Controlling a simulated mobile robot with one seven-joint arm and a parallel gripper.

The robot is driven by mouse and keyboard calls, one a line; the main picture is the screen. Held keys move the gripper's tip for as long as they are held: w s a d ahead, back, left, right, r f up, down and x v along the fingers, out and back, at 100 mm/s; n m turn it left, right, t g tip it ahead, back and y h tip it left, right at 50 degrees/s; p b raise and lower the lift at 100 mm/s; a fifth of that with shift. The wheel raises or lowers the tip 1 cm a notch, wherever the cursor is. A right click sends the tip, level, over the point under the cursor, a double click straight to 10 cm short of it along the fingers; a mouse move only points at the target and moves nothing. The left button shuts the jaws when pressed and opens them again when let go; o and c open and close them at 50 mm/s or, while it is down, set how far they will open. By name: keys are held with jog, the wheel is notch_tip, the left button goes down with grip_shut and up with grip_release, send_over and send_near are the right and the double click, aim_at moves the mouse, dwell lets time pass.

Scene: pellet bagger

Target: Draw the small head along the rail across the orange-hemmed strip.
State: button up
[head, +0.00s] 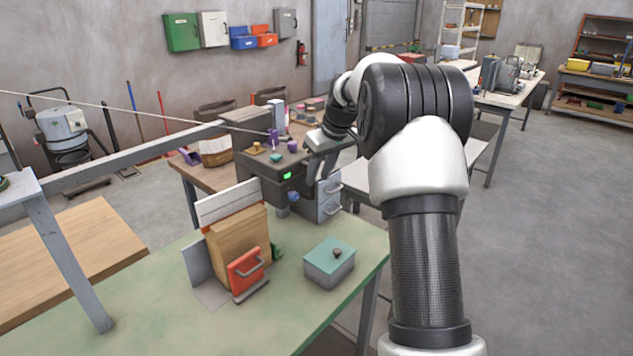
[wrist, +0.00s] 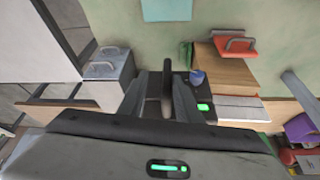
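The dark grey bagging machine (head: 262,163) stands at the far end of the green bench, with a lit green display, a blue knob and purple and teal parts on top. My gripper (head: 316,165) is at the machine's right side, partly hidden by my own wrist. In the wrist view my gripper (wrist: 160,82) has its two grey fingers spread, with a dark upright bar (wrist: 168,88) between them. I cannot tell whether this bar belongs to the small head or whether a finger touches it. I cannot make out the rail or the orange-hemmed strip.
A wooden box (head: 240,240) with a red handled clamp (head: 247,271) stands left of a teal-lidded box (head: 330,262) on the bench. A grey drawer unit (head: 329,200) stands beside the machine. A grey beam (head: 130,164) crosses at left. Bare bench lies in front.

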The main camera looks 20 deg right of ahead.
jog(key=v, duration=1.3)
jog(key=shift+d+r, duration=0.2)
jog(key=shift+r, duration=0.1)
jog(key=s+a+r+m+h+p, duration=0.1)
jog(key=s+a+r, duration=0.2)
jog(key=s+a, duration=0.35)
jog(key=s+a+r+m+p, duration=0.1)
jog(key=s+a+r, duration=0.2)
jog(key=s, duration=0.7)
jog(key=s+a+f+m, duration=0.1)
jog(key=s+f, duration=0.3)
jog(key=s, duration=0.5)
jog(key=s+a+f+m+t+p, duration=0.1)
jog(key=s+f, duration=0.3)
jog(key=s, duration=0.6)
jog(key=shift+s+a, duration=0.2)
jog(key=shift+a, duration=0.7)
